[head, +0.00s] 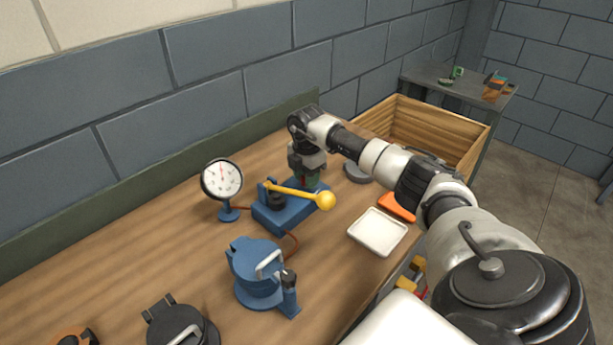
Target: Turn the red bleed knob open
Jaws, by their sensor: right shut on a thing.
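A blue hand pump (275,222) stands on the wooden bench, with a yellow lever (295,194) that ends in a yellow ball. A hose runs from its front to a blue casing (258,270). My right gripper (311,184) points down at the back right end of the pump, behind the lever. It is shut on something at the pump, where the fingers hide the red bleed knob. No red of the knob shows, so its angle cannot be told. My left gripper is not in view.
A round gauge (221,180) stands left of the pump. A white tray (378,231), an orange item (398,207) and a grey disc (356,172) lie to the right. A wooden crate (470,143) is behind my right arm. Bare bench lies at the left.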

